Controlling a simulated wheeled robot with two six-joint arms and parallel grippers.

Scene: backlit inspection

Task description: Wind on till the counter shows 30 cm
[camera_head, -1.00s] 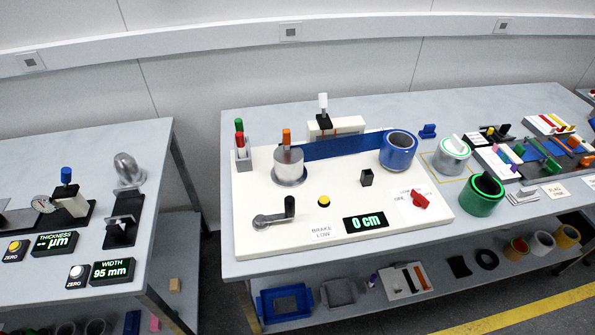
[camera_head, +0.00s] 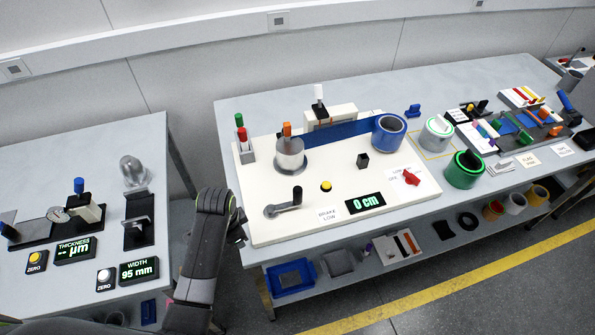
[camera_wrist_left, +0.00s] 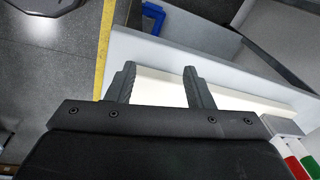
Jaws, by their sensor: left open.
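The counter (camera_head: 364,202) on the white winding board (camera_head: 310,228) shows 0 cm. A crank with an upright black handle (camera_head: 297,195) is at the board's front left. A blue band (camera_head: 345,132) runs from the blue roll (camera_head: 388,138) to the metal drum (camera_head: 290,156). My left gripper is at the board's left front edge, mostly hidden behind my arm in the head view. In the left wrist view its fingers (camera_wrist_left: 160,76) are apart and empty. My right gripper is out of view.
A yellow button (camera_head: 326,186) and a black block (camera_head: 362,160) stand on the board. Green and red pens (camera_head: 241,134) stand at its left back corner. The measuring bench (camera_head: 95,170) is to the left, across a gap. Rolls (camera_head: 464,168) stand to the right.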

